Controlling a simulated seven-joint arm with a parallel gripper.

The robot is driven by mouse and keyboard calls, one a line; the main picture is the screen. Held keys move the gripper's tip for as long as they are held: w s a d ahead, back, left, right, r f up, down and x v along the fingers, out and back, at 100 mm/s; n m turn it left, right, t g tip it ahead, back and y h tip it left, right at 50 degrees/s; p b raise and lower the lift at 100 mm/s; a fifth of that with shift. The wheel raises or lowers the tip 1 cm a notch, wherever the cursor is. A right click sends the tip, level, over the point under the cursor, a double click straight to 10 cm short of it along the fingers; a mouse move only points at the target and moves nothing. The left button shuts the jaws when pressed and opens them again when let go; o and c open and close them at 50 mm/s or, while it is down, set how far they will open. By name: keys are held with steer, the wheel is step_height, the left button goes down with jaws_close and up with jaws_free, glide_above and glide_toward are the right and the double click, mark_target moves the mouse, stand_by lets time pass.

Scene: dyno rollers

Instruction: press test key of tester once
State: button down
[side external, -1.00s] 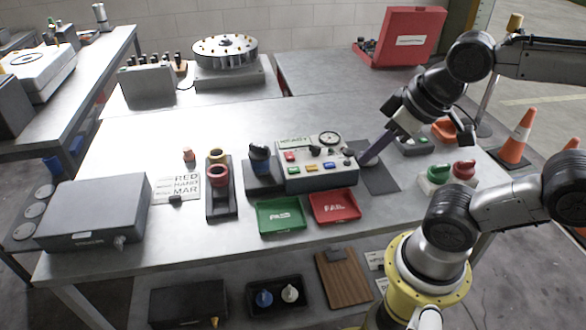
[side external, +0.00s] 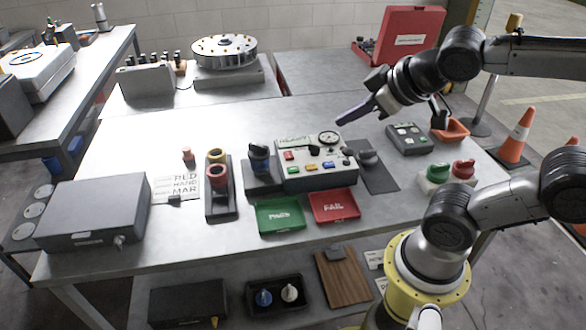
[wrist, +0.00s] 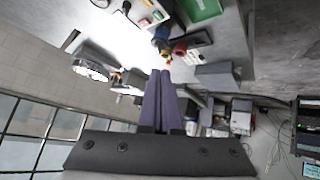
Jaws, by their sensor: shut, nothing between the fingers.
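The tester (side external: 318,180) is a pale box on the bench with a lit green display, a round dial, dark knobs and small red, green, orange and blue keys. I cannot read which is the test key. Part of it appears at the top of the wrist view (wrist: 147,18). My gripper (side external: 339,121) is shut and empty, its purple fingers pointing left, apparently above the tester's back right side and apart from it. The fingers also show in the wrist view (wrist: 160,74).
A green PASS tray (side external: 280,216) and a red FAIL tray (side external: 334,206) sit in front of the tester. A dark mat (side external: 379,182) with a dark round part lies to its right. A grey button box (side external: 408,139) and red and green knobs stand further right.

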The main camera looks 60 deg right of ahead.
steer(key=w+d+r+n+t, duration=0.2)
steer(key=w, duration=0.4)
steer(key=n+g+y, duration=0.1)
steer(key=n+g, duration=0.1)
steer(key=n, duration=0.3)
glide_above(298, 170)
step_height(298, 170, down, 13)
steer(key=shift+r, duration=0.15)
steer(key=shift+f, duration=4.4)
steer(key=shift+f, duration=0.2)
steer(key=shift+f, duration=0.25)
